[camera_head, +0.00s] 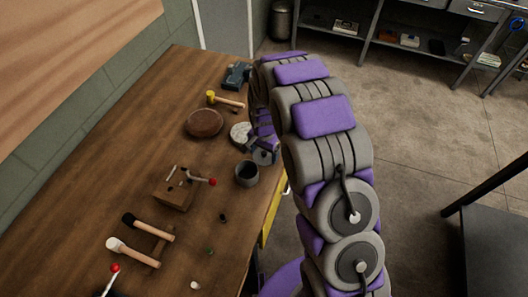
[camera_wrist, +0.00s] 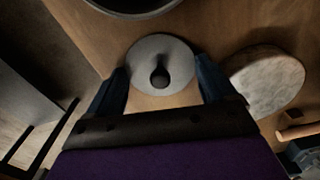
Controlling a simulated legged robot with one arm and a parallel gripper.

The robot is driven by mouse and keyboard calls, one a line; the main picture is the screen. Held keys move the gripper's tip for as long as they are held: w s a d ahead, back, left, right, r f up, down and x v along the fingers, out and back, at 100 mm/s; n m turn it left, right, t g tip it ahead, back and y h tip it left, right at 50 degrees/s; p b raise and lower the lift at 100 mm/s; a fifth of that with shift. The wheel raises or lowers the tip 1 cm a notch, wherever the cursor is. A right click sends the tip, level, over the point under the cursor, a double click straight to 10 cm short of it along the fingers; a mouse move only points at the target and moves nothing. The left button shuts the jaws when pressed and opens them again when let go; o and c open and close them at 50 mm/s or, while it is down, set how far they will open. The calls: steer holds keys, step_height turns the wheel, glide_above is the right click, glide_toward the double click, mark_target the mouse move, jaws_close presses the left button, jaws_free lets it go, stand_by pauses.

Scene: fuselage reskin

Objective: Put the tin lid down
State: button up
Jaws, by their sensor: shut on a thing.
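The tin lid (camera_wrist: 160,62) is a grey disc with a dark round knob in the middle. In the head view the lid (camera_head: 263,157) shows at the end of my arm by the table's right edge, and my gripper (camera_head: 262,146) is partly hidden by the arm. The open dark tin (camera_head: 246,174) stands just left of and nearer than the lid. Its rim (camera_wrist: 135,13) also shows at the top of the wrist view. I cannot tell the lid's height above the table.
A pale round block (camera_head: 240,134) is close beside my gripper. A brown round pad (camera_head: 204,123), a yellow-headed mallet (camera_head: 226,99) and a blue-grey tool (camera_head: 236,76) lie farther back. A wooden block (camera_head: 174,195) and hammers (camera_head: 134,252) lie nearer. Bare tabletop (camera_head: 130,150) shows at left.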

mark_target(266, 153)
steer(key=o, duration=0.5)
steer(key=shift+d, duration=0.1)
steer(key=o, duration=0.3)
steer(key=shift+d, duration=0.35)
steer(key=shift+a, duration=0.1)
steer(key=shift+a+r, duration=0.15)
steer(key=shift+r, duration=0.35)
step_height(266, 153, up, 11)
steer(key=p, duration=0.2)
steer(key=s+d+r+n, duration=0.1)
steer(key=s+d+r, duration=0.3)
steer(key=s+r, duration=0.3)
steer(key=s+d+r+n, duration=0.2)
steer(key=s+r, duration=0.1)
steer(key=s, duration=0.7)
steer(key=s+d+r+n+g, duration=0.1)
steer(key=s+d+r, duration=0.1)
steer(key=s, duration=0.8)
steer(key=s+d+r+n, duration=0.2)
steer(key=s+d+r, duration=0.1)
steer(key=s, duration=0.7)
steer(key=shift+r+n+g, duration=0.3)
steer(key=shift+r+g, duration=0.1)
steer(key=shift+r, duration=0.05)
